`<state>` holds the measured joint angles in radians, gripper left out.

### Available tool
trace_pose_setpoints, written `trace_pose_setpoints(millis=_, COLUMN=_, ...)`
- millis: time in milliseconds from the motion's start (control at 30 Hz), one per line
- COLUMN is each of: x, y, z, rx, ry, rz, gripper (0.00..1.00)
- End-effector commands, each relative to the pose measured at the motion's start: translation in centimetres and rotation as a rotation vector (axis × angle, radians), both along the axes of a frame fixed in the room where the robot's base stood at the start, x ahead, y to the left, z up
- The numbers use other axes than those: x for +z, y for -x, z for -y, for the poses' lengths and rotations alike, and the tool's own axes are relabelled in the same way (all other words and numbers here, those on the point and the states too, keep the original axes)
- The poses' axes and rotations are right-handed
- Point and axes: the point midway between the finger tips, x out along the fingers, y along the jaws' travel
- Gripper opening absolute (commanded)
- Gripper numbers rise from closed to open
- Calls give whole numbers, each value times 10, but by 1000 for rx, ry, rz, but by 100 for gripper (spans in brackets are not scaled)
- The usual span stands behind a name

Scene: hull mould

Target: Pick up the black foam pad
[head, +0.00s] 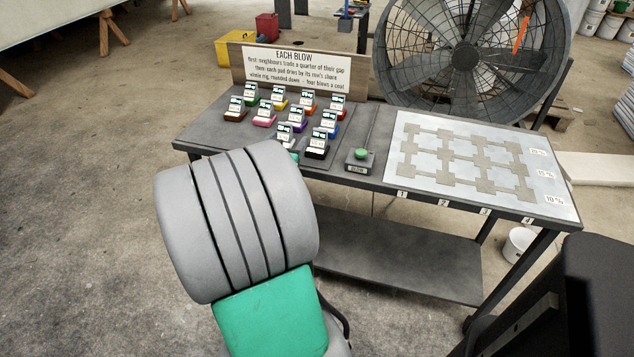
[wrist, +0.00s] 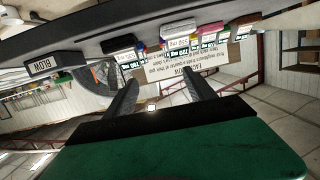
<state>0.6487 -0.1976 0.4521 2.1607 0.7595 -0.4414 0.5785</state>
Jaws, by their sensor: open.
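The black foam pad (head: 316,152) sits on the dark left part of the table, at the front of a group of coloured pads. It has a small white card on it. In the wrist view, which is upside down, a dark pad that looks like it (wrist: 118,43) sits near the table edge, left of a purple pad. My gripper (wrist: 159,80) is open and empty, its two dark fingers spread apart. The pad is beyond the fingertips and not between them. In the head view my grey and green arm hides the gripper.
Several coloured pads with cards (head: 298,125) crowd close behind the black pad. A sign board (head: 300,68) and a large fan (head: 465,55) stand behind. A pale stencilled plate (head: 475,165) covers the table's right.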

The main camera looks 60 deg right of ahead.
Motion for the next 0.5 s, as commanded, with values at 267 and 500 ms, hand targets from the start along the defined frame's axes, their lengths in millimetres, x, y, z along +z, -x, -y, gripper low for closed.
trace_pose_setpoints(millis=267, x=-30, y=48, z=50, rx=-78, ry=210, rz=15, gripper=64)
trace_pose_setpoints(millis=500, x=-27, y=43, z=85, rx=-78, ry=210, rz=17, gripper=64)
